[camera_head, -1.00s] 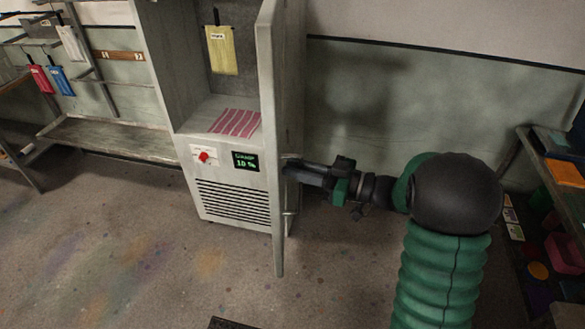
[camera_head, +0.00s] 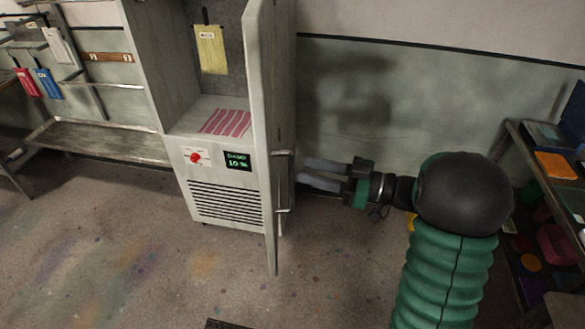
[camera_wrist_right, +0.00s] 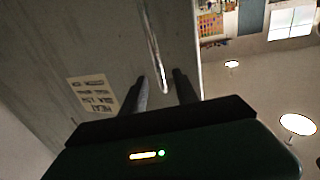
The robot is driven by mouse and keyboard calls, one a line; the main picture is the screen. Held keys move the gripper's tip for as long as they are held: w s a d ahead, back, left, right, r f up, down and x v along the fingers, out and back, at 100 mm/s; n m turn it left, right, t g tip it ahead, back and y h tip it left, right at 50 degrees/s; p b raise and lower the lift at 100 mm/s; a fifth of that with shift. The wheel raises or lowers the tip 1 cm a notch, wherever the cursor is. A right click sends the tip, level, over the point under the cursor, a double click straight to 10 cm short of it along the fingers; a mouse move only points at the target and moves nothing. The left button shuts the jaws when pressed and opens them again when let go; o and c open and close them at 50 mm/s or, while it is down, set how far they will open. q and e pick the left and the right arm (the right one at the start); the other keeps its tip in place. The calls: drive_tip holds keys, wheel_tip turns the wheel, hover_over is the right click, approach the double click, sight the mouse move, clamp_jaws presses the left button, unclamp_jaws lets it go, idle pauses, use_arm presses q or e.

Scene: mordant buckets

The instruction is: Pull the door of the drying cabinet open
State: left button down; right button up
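The drying cabinet (camera_head: 230,180) stands left of my right arm, with its inside in view. Its door (camera_head: 258,130) stands swung open toward me, seen nearly edge-on. The metal bar handle (camera_head: 283,182) is on the door's right-hand face. My right gripper (camera_head: 305,172) is just right of the handle, its two fingers apart and empty, pointing at it. In the right wrist view, the handle (camera_wrist_right: 153,45) shows ahead, between the lines of the two open fingers (camera_wrist_right: 160,90), and a label (camera_wrist_right: 93,92) is on the door face. My left gripper is not in view.
A shelf (camera_head: 560,190) with coloured items stands at the right. The floor in front of the cabinet (camera_head: 150,260) is clear.

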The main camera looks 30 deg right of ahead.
drive_tip(key=b+v, duration=0.1)
drive_tip(key=v, duration=1)
drive_tip(key=shift+d, duration=0.15)
